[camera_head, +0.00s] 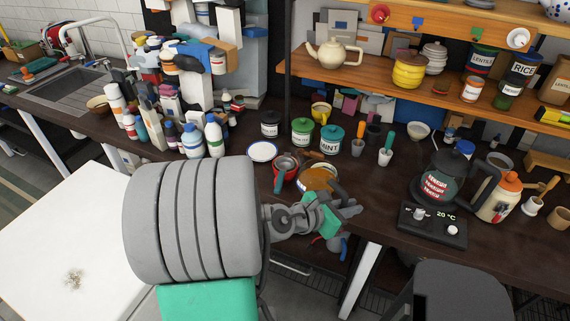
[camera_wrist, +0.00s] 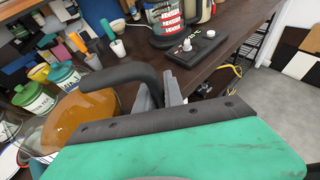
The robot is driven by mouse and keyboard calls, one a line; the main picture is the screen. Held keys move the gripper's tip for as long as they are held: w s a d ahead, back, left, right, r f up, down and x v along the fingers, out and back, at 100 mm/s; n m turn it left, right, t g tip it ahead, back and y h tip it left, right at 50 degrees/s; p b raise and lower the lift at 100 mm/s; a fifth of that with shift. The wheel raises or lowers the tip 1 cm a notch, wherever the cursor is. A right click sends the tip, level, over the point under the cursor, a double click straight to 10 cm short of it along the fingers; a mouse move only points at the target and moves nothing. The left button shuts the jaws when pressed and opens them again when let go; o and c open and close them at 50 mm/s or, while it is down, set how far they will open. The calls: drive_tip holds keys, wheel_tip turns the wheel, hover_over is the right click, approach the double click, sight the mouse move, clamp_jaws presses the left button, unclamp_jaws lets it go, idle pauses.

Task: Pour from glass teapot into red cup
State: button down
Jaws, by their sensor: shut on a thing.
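The glass teapot (camera_head: 318,179) holds amber liquid and has a dark handle. My gripper (camera_head: 338,204) is shut on that handle at the counter's front edge. In the wrist view the teapot's amber body (camera_wrist: 80,118) is left of my gripper (camera_wrist: 160,95), with the handle (camera_wrist: 122,75) reaching into the jaws. The red cup (camera_head: 279,183) is just left of the teapot in the head view, partly hidden, with a grey round shape over its top. I cannot tell whether the teapot touches the cup or how far it is tilted.
A white plate (camera_head: 262,152) and labelled jars, including a green one (camera_head: 302,132) and a teal one (camera_head: 330,139), stand behind. Small cups (camera_head: 385,155) stand between. Bottles (camera_head: 213,138) crowd the left.

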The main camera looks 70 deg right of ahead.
sight(336, 177)
drive_tip(key=shift+w+d+r+n+g, duration=0.2)
drive_tip(key=shift+w+r+n, duration=0.05)
drive_tip(key=shift+r, duration=0.2)
drive_tip(key=shift+w+d+r+n+g, duration=0.15)
drive_tip(key=shift+w+r+n+g, duration=0.1)
drive_tip(key=shift+r, duration=0.15)
drive_tip(key=r, duration=0.1)
drive_tip(key=r+p, duration=0.1)
drive_tip(key=w+d+r+n+y, duration=0.1)
drive_tip(key=shift+w+g, duration=0.1)
drive_tip(key=shift+g, duration=0.25)
drive_tip(key=shift+w+d+r+n, duration=0.2)
drive_tip(key=shift+w+n, duration=0.1)
drive_tip(key=shift+n, duration=0.1)
drive_tip(key=shift+r+g, duration=0.15)
drive_tip(key=shift+g, duration=0.15)
drive_tip(key=shift+w+d+r+n+b, duration=0.3)
drive_tip(key=shift+w+d+r+n, duration=0.1)
drive_tip(key=shift+w+r+n, duration=0.1)
drive_tip(key=shift+w+d+r+n+g+y+p, duration=0.4)
drive_tip(key=shift+w+d+n+p, duration=0.3)
drive_tip(key=shift+p, duration=1.6)
idle(0.9)
